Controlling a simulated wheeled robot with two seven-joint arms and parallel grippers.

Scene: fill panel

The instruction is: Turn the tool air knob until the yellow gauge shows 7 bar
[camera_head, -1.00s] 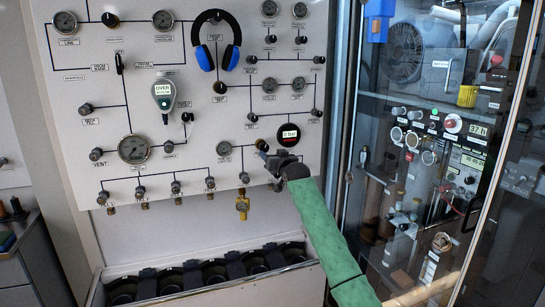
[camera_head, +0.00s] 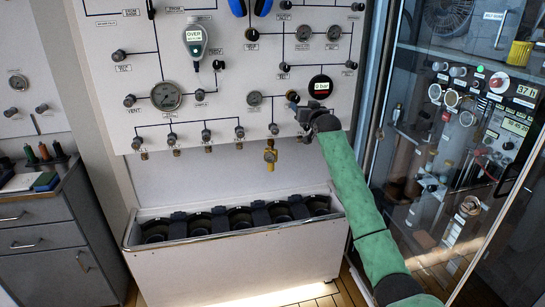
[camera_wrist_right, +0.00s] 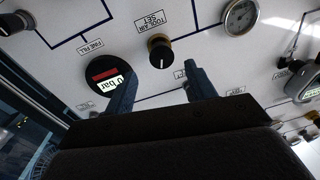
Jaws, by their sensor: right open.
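The tool air knob (camera_wrist_right: 160,52), black with a brass-coloured collar, sits on the white panel under a "TOOL AIR SET" label. It also shows in the head view (camera_head: 292,97), just left of my gripper tips. My right gripper (camera_wrist_right: 160,88) is open, with its two blue-grey fingers close to the knob but not around it; nothing is between them. In the head view my right gripper (camera_head: 304,112) is at the panel's lower right. A small yellow fitting (camera_head: 270,154) hangs below the panel; I cannot read any value on it. My left gripper is out of view.
A round black digital gauge (camera_head: 320,86) beside the knob reads 0 bar. A small dial gauge (camera_head: 254,98) is on the knob's other side. A glass-fronted cabinet (camera_head: 400,120) stands right of my arm. A box of cylinders (camera_head: 235,262) stands below the panel.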

